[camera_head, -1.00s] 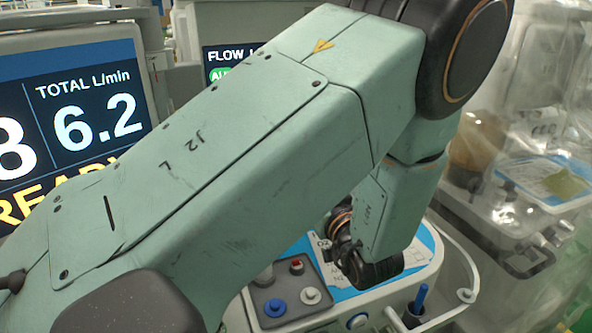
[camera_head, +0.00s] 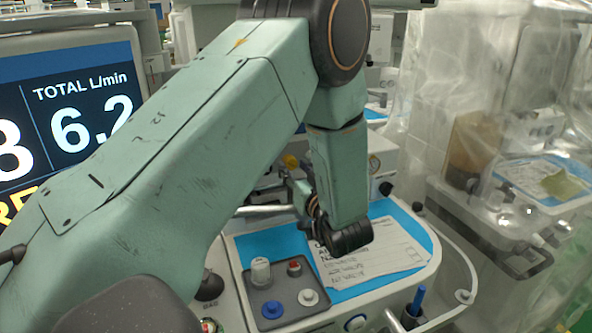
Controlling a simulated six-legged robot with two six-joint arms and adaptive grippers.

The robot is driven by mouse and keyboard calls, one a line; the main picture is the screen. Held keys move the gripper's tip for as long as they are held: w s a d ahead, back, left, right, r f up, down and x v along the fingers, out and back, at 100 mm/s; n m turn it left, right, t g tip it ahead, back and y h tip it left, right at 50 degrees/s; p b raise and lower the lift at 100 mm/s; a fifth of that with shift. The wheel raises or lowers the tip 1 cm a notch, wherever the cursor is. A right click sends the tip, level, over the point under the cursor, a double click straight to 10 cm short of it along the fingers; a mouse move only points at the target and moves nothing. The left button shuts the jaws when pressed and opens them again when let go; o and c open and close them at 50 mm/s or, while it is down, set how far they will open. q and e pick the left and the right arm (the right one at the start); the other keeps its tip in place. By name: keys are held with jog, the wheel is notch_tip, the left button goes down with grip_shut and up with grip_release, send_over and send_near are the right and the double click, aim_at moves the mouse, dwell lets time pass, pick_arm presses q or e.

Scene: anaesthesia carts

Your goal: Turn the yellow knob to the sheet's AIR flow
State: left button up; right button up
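My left arm crosses the view from the lower left, and its wrist hangs over the cart top. My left gripper (camera_head: 288,182) is small and partly hidden behind the wrist; I cannot tell whether its fingers are open or shut. A small yellow round thing, which looks like the yellow knob (camera_head: 290,160), shows just beyond the gripper; whether they touch is unclear. The white sheet (camera_head: 385,250) with handwritten lines lies on the blue cart top, partly covered by my wrist; its writing is too small to read. My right gripper is not in view.
A monitor (camera_head: 75,110) at left reads TOTAL L/min 6.2, partly covered by my arm. A grey panel holds a white knob (camera_head: 260,271), a blue knob (camera_head: 272,309) and red and white buttons. A blue pen (camera_head: 418,300) stands at the front right. Plastic-draped equipment (camera_head: 500,140) fills the right.

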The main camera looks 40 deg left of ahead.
pick_arm(q)
jog(key=shift+s+a, duration=0.15)
jog(key=c, duration=0.4)
grip_shut()
jog(key=shift+n, duration=0.4)
jog(key=shift+o, duration=2)
grip_release()
jog(key=v, duration=0.6)
jog(key=shift+v, duration=0.8)
